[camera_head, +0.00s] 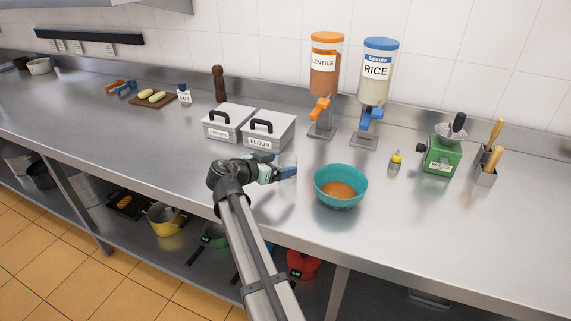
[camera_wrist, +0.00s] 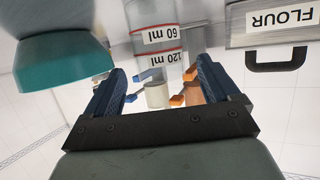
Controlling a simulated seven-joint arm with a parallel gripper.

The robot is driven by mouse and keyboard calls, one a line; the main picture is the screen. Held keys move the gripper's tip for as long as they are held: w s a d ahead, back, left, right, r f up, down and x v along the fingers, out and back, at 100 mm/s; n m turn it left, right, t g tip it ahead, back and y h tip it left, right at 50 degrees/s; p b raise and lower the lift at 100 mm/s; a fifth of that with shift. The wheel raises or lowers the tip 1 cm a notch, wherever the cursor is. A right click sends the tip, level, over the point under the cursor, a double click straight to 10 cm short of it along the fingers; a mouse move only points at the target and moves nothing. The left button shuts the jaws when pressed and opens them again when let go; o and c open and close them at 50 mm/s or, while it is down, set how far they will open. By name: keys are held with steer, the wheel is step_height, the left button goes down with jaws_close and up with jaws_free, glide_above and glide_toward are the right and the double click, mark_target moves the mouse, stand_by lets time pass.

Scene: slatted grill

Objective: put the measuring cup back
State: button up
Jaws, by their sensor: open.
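The measuring cup is clear, with red lines and 60 ml and 120 ml marks; it stands out in the wrist view (camera_wrist: 154,38), upside down there. In the head view it is a faint clear shape (camera_head: 288,160) on the counter, right of the flour box. My gripper (camera_head: 284,174) is low over the counter beside it. In the wrist view my gripper (camera_wrist: 161,68) is open, with one blue-padded finger to either side of the cup's near part. Whether the pads touch the cup cannot be told.
A teal bowl (camera_head: 341,198) with orange contents stands close right of my gripper. The flour box (camera_head: 267,131) and another lidded box (camera_head: 228,122) stand behind it. Lentils (camera_head: 325,70) and rice (camera_head: 376,75) dispensers stand at the back. The front counter is clear.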

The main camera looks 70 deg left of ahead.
steer(key=v, duration=0.8)
steer(key=shift+w+a, duration=0.1)
stand_by(0.3)
